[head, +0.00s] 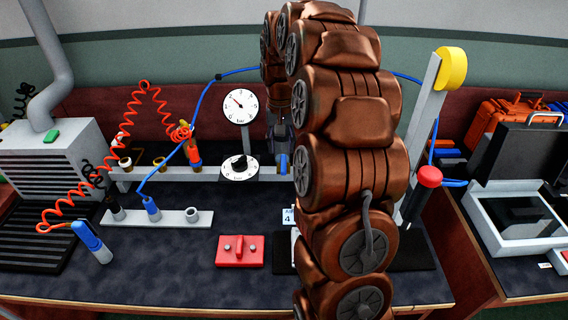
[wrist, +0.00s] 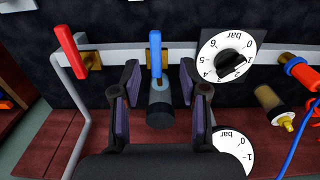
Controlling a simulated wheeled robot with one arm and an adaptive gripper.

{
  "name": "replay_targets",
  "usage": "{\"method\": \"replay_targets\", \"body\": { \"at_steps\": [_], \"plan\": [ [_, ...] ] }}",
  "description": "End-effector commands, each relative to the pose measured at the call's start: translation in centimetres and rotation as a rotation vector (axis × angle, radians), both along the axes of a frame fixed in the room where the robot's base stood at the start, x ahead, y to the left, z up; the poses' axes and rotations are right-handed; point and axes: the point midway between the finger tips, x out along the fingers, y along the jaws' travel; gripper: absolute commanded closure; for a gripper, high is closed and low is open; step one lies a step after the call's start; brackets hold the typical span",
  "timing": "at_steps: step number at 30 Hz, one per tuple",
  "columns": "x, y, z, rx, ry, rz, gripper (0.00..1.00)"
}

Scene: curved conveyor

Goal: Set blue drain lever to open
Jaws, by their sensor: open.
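The blue drain lever (wrist: 156,58) stands in line with the picture's vertical on a brass fitting of the grey rail (wrist: 110,55) in the wrist view. My gripper (wrist: 157,82) is open, with one finger on each side of the lever's near end; the fingers look apart from it. A grey and black cylinder (wrist: 160,105) lies between the fingers just below the lever. In the head view the blue lever (head: 283,163) shows only partly at the rail beside my arm. My gripper (head: 280,130) is mostly hidden there behind my arm.
A red lever (wrist: 68,48) is left of the blue one in the wrist view. A round pressure dial (wrist: 228,55) is close on the right. In the head view, a red block (head: 240,250) and a hose stand (head: 175,217) are on the bench.

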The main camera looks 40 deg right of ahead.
Motion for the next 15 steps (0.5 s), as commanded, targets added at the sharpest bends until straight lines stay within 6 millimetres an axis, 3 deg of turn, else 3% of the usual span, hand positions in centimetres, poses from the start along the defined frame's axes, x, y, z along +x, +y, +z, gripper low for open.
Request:
{"method": "replay_targets", "body": {
  "at_steps": [8, 15],
  "plan": [
    [0.6, -1.3, -1.2, -0.002, -0.001, -0.026, 0.56],
    [0.4, -1.2, -4.3, 0.000, 0.005, -0.025, 0.56]
  ]
}}
